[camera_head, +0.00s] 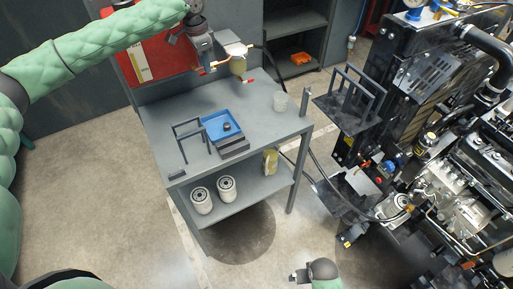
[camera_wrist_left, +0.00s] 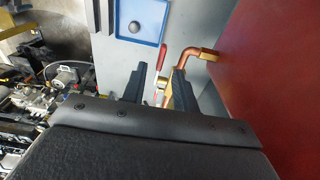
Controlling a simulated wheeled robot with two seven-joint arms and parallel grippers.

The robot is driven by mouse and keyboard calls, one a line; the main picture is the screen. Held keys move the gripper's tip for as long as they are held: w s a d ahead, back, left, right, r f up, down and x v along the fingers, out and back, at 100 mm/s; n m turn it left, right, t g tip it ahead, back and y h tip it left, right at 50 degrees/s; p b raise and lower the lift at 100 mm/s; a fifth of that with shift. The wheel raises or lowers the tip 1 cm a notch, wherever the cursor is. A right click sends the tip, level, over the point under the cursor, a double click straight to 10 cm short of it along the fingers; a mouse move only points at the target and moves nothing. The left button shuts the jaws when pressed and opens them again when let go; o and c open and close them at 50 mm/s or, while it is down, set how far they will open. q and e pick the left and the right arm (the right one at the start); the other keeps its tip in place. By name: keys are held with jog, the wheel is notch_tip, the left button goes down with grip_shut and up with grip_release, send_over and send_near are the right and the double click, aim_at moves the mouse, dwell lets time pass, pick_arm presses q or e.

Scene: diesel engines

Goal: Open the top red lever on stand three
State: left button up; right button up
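A red lever (camera_wrist_left: 161,57) shows in the left wrist view beside a bent copper pipe (camera_wrist_left: 190,56) with brass fittings. My left gripper (camera_wrist_left: 157,86) has its two dark fingers spread, and the lever lies in the gap between them in the picture; I cannot tell whether they touch it. In the head view my left gripper (camera_head: 207,68) is at the brass fittings in front of the red panel (camera_head: 150,58), above the table's back edge. The lever is hard to make out there. My right gripper (camera_head: 300,275) is low at the bottom, far from the panel; its fingers are too small to read.
A diesel engine (camera_head: 470,185) fills the right side. Open floor lies at the left.

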pick_arm(q)
jog(key=shift+w+d+r+y, duration=0.1)
jog(key=shift+d+r+y, duration=0.05)
jog(key=shift+y, duration=0.15)
jog(key=shift+r+b, duration=0.3)
notch_tip(320, 180, up, 6)
jog(key=b, duration=0.2)
jog(key=s+d+f+h, duration=0.1)
jog(key=s+d+f, duration=0.5)
jog(key=f, duration=0.3)
jog(key=s+d+f+t+h, duration=0.1)
jog(key=s+d+f, duration=0.5)
jog(key=f, duration=0.2)
jog(key=s+d+f+h, duration=0.1)
jog(key=s+d+f, duration=0.5)
jog(key=f, duration=0.3)
jog(key=shift+s+f+t+h, duration=0.3)
dwell(0.4)
